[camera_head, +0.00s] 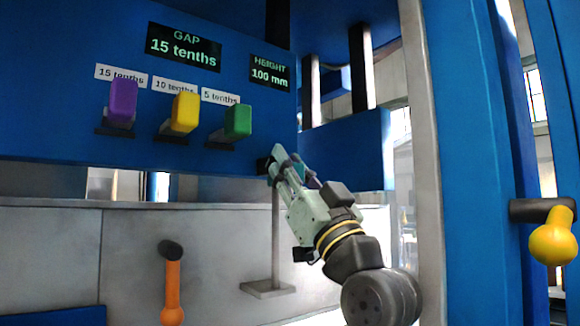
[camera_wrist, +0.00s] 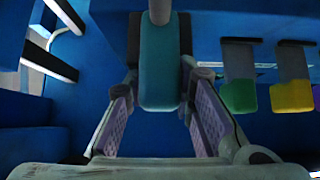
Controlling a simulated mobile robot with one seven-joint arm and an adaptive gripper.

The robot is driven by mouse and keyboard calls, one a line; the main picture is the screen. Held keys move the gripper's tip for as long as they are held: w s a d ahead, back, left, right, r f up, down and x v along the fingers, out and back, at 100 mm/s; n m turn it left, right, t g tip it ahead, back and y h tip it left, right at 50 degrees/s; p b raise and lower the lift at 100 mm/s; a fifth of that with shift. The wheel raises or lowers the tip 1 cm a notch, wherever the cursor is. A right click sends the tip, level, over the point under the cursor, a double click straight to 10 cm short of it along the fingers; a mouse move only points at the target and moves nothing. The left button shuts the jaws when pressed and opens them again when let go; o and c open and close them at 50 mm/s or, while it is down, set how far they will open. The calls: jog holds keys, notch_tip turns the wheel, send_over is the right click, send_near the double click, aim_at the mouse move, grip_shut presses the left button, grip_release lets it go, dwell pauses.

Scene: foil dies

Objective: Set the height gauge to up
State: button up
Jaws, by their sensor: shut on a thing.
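The height display (camera_head: 269,73) on the blue panel reads 100 mm. Below it, at the panel's lower right, a teal handle (camera_wrist: 160,65) sits on a dark mount. In the wrist view it lies between my two fingers and points toward the palm. My gripper (camera_head: 281,166) is at this handle and shut on it; it also shows in the wrist view (camera_wrist: 160,98). In the head view my fingers hide most of the handle.
Purple (camera_head: 123,100), yellow (camera_head: 185,112) and green (camera_head: 238,120) levers stand left of my gripper under a gap display (camera_head: 183,46) reading 15 tenths. A thin post stands below. An orange lever (camera_head: 172,290) hangs lower left; a yellow knob (camera_head: 552,240) is right, beyond a blue column.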

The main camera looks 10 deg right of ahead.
grip_shut()
notch_tip(320, 180, up, 11)
jog(key=p, duration=0.4)
jog(key=shift+f+p, duration=0.15)
jog(key=shift+p, duration=0.15)
jog(key=o, duration=0.6)
grip_release()
jog(key=o, duration=0.3)
jog(key=shift+f, duration=0.1)
jog(key=shift+s, duration=0.1)
jog(key=v, duration=1.2)
